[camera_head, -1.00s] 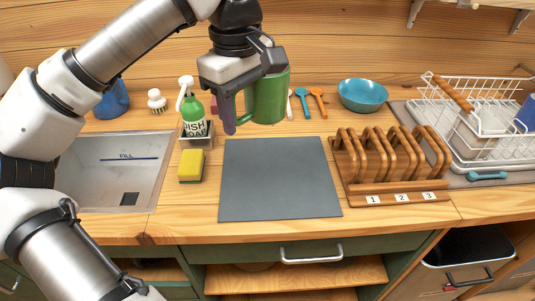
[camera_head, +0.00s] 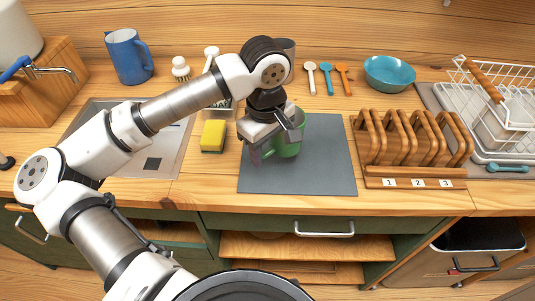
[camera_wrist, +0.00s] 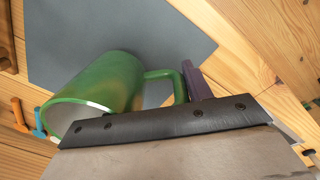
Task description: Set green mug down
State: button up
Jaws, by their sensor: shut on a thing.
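The green mug (camera_head: 291,143) is over the grey mat (camera_head: 325,178), toward the mat's left half. My gripper (camera_head: 273,147) is shut on the mug at its handle side, with a purple fingertip at the mug's left. In the wrist view the mug (camera_wrist: 108,88) lies across the picture, its rim at lower left and its handle (camera_wrist: 163,76) reaching right to the purple finger. The mug's bottom looks close to the mat, but I cannot tell whether it touches. My wrist hides part of the mug in the head view.
A yellow sponge (camera_head: 213,136) lies left of the mat, by the sink. A wooden rack (camera_head: 405,172) with labels 1, 2, 3 stands close at the mat's right. Behind are several utensils, a blue bowl (camera_head: 389,73) and a grey cup. The mat's front and right are bare.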

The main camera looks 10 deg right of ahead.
jog(key=shift+f+p, duration=0.3)
jog(key=shift+f, duration=1.45)
jog(key=shift+f, duration=0.2)
jog(key=o, duration=1.3)
jog(key=shift+o, duration=0.2)
jog(key=shift+r, duration=0.1)
notch_tip(320, 180, up, 12)
jog(key=shift+s+a+r+b, duration=0.1)
jog(key=shift+a+r+b, duration=0.05)
jog(key=shift+b, duration=0.9)
